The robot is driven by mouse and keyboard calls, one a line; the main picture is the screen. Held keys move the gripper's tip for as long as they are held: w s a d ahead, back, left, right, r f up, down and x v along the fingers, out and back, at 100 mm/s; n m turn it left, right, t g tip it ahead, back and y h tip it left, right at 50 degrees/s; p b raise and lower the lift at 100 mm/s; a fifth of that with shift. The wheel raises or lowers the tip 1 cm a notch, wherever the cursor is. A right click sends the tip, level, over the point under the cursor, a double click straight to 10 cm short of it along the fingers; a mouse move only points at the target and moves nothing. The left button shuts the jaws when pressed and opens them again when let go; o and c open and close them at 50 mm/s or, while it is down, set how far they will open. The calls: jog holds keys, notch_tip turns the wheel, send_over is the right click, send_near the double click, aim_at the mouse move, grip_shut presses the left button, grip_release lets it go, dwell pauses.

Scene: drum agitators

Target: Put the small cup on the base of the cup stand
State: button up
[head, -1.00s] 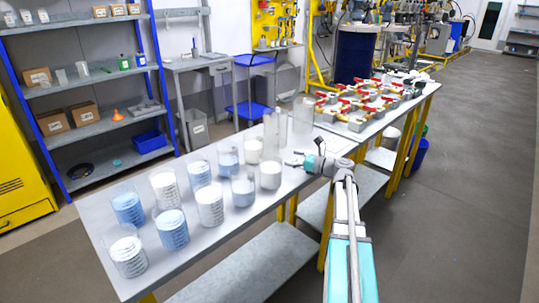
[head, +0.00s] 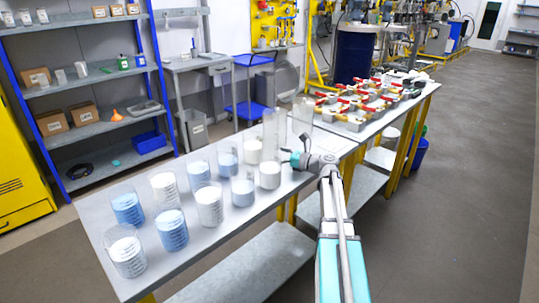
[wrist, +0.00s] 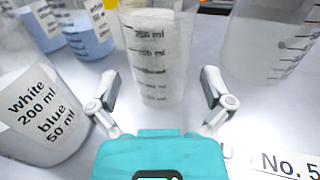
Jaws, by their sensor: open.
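No cup stand can be made out, and I cannot tell which vessel is the small cup. A clear graduated beaker (wrist: 157,50) stands upright just ahead of my gripper (wrist: 158,92), centred between the spread fingers and not gripped. It appears to be the tall clear beaker (head: 270,130) in the head view. A second tall clear beaker (head: 303,117) stands to its right, seen in part in the wrist view (wrist: 265,45). My gripper (head: 291,159) is open and low over the table; its fingertips are small in the head view. A beaker labelled "White 200 ml blue 50 ml" (wrist: 38,115) is close on the left.
Several beakers with blue or white contents, such as a white one (head: 209,206) and a blue one (head: 171,230), fill the table's left part. Red-handled valves (head: 365,98) stand on the table behind. Bare tabletop (head: 255,213) lies along the front edge.

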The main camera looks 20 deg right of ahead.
jog(key=shift+x, duration=1.55)
jog(key=c, duration=0.6)
jog(key=shift+c, duration=0.3)
jog(key=shift+s+r, duration=0.1)
